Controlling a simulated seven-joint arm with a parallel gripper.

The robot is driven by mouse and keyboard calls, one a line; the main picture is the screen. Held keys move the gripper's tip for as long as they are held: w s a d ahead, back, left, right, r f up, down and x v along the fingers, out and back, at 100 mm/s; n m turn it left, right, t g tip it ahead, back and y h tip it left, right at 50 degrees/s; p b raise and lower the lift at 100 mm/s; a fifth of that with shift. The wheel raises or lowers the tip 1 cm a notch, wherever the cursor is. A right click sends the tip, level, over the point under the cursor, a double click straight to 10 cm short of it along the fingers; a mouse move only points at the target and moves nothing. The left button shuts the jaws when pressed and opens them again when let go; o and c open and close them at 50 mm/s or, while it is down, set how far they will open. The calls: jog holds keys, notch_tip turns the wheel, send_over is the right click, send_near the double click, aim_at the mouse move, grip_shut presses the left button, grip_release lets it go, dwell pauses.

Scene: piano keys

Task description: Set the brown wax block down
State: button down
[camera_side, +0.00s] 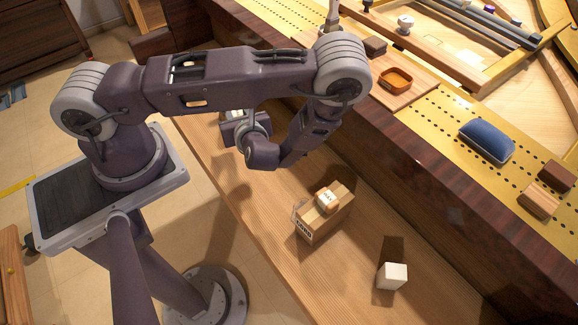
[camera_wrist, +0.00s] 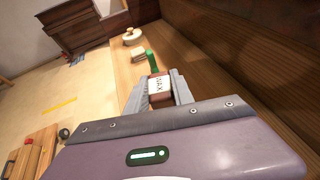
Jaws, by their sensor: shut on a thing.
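The brown wax block (camera_wrist: 157,87) is reddish brown with a white label that seems to read WAX. In the wrist view it sits between the two grey fingers of my gripper (camera_wrist: 158,90), which is shut on it. In the side view my gripper's purple body (camera_side: 240,130) shows below the forearm, over the left part of the wooden ledge (camera_side: 275,225). The forearm covers most of the fingers there, and I cannot make out the block clearly. How high the block is above the ledge cannot be told.
A cardboard box (camera_side: 325,218) with a small piece on top and a white cube (camera_side: 392,276) stand on the ledge. A green upright thing (camera_wrist: 151,61) shows just beyond the block. The dark piano rail (camera_side: 420,165) rises along the ledge. Bare ledge lies between box and cube.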

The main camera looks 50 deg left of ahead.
jog(key=w+d+m+t+h, duration=0.3)
jog(key=w+d+m+t, duration=0.2)
jog(key=m+t+h, duration=0.4)
jog(key=m+h, duration=0.1)
send_over(296, 172)
notch_tip(296, 172, down, 2)
notch_tip(296, 172, down, 10)
jog(key=shift+r, duration=0.1)
jog(key=shift+f, duration=0.2)
jog(key=shift+f, duration=0.1)
jog(key=c, duration=1.1)
grip_release()
